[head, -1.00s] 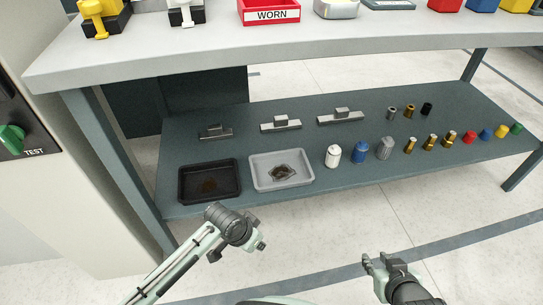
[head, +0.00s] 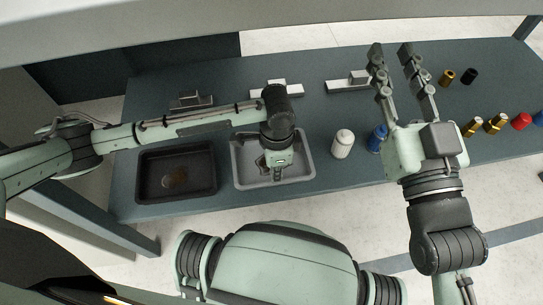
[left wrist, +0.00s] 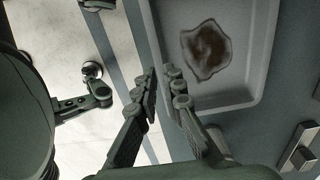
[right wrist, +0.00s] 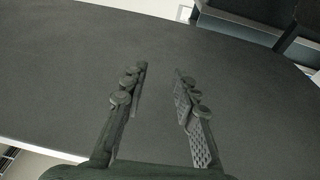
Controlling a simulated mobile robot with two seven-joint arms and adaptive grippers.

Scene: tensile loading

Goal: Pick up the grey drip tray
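The grey drip tray (head: 240,178), shallow with raised walls, rests on the lower shelf in the head view. My left gripper (head: 277,172) points down at its near side, covering part of the tray. In the left wrist view the tray (left wrist: 240,85) shows a brown stain inside. My left fingertips (left wrist: 161,72) are a narrow gap apart at the tray's rim, one towards the outside and one towards the inside; whether they grip it is unclear. My right gripper (head: 391,50) is open and empty, above the shelf at the right; it also shows in the right wrist view (right wrist: 161,70).
A black tray (head: 145,176) lies just left of the grey one. A white bottle (head: 343,143) and a blue container (head: 376,139) stand to its right. Metal blocks (head: 192,99) sit behind. The upper tabletop (head: 150,18) overhangs the shelf.

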